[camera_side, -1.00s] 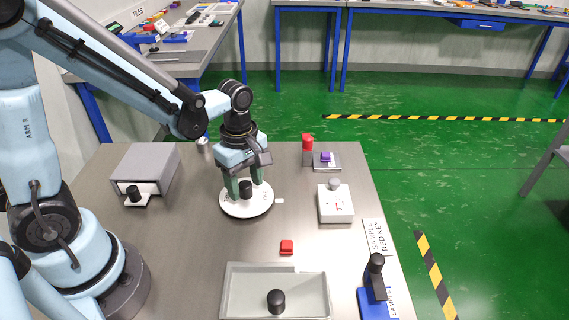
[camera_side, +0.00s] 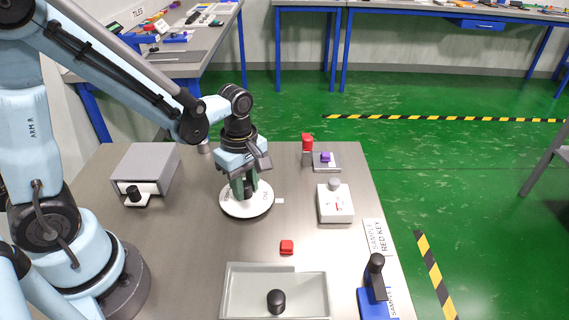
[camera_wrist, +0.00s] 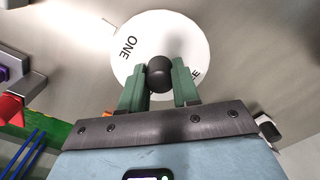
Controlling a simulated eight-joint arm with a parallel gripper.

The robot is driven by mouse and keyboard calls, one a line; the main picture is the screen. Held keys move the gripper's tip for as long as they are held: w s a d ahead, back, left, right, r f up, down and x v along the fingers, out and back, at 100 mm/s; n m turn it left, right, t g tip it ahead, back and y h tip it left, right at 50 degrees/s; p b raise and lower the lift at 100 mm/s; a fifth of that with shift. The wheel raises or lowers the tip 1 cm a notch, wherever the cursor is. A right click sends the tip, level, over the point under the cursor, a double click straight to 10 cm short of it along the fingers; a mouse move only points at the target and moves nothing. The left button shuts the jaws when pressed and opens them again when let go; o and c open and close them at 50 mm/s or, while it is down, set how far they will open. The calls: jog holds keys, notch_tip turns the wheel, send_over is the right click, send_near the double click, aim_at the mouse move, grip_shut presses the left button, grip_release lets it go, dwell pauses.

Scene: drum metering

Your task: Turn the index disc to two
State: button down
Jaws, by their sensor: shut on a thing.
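The index disc (camera_side: 238,211) is a round white plate lying flat on the table; it also fills the top of the wrist view (camera_wrist: 185,35). A dark round knob (camera_wrist: 159,72) stands at its middle. My gripper (camera_side: 245,190) points down over the disc, its green fingers shut on the knob from two sides. The word ONE reads near the disc's right edge in the side view, close to a small white mark (camera_side: 279,201) on the table. Another word is partly hidden behind a finger in the wrist view. The word TWO is not readable.
A grey box (camera_side: 146,165) with a black-knobbed drawer is left of the disc. A white box (camera_side: 336,205) with a grey knob is at right. A red block (camera_side: 287,247) and a grey tray (camera_side: 237,290) lie in front. A red-and-purple fixture (camera_side: 308,145) stands behind.

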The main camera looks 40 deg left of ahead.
jog(key=shift+m, duration=0.3)
jog(key=m, duration=0.3)
jog(key=shift+m, duration=0.3)
jog(key=m, duration=0.4)
jog(key=shift+m, duration=0.3)
jog(key=m, duration=0.4)
jog(key=shift+m, duration=2.5)
jog(key=c, duration=0.8)
grip_release()
